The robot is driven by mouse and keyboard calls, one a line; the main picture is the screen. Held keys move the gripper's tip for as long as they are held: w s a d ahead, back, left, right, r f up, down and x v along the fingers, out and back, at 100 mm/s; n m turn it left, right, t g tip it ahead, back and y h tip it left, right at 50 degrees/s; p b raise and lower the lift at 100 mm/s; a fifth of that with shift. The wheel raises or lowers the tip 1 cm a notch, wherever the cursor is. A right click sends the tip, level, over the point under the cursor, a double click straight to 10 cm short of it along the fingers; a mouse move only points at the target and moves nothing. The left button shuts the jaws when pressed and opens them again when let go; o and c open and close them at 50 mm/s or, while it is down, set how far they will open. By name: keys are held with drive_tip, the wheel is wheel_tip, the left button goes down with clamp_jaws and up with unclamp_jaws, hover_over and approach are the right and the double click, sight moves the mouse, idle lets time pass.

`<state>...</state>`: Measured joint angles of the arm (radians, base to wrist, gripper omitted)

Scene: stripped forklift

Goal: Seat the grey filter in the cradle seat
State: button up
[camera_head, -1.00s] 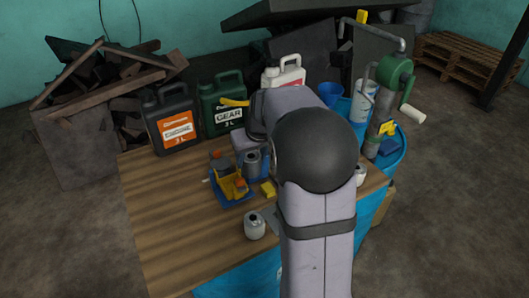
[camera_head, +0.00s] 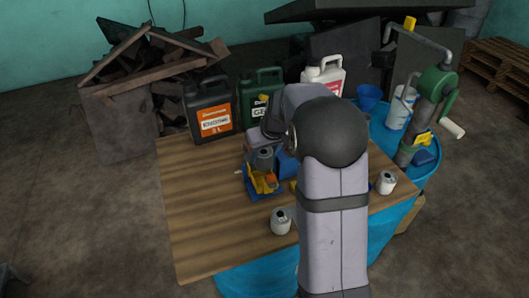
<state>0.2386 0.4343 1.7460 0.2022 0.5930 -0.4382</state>
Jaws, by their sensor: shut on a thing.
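The grey filter (camera_head: 264,158) shows in the head view at the rear of a small blue and yellow cradle (camera_head: 264,184) on the wooden table. My gripper (camera_head: 266,146) is above it, shut on the filter, and mostly hidden by my own wrist. The filter looks upright and overlaps the cradle's rear part in the picture. The seat under it is hidden, so I cannot tell whether the filter touches it or hangs just above.
A white can-like filter (camera_head: 281,222) stands in front of the cradle, another (camera_head: 386,182) at the right. A black jug (camera_head: 210,108) and a green jug (camera_head: 262,98) stand behind. A blue block (camera_head: 287,164) is close right of the cradle. The table's left is clear.

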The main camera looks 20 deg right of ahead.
drive_tip(key=shift+f+b, duration=1.65)
drive_tip(key=shift+f, duration=0.65)
drive_tip(key=shift+f+b, duration=1.25)
drive_tip(key=shift+f, duration=0.3)
idle(0.8)
drive_tip(key=o, duration=1.7)
drive_tip(key=shift+r, duration=0.1)
drive_tip(key=shift+w+r+p, duration=0.1)
drive_tip(key=shift+r+p, duration=0.25)
drive_tip(key=shift+d+r+p, duration=0.1)
drive_tip(key=shift+r+p, duration=0.75)
drive_tip(key=shift+r, duration=0.35)
drive_tip(key=shift+r+p, duration=1.85)
drive_tip(key=shift+r, duration=0.55)
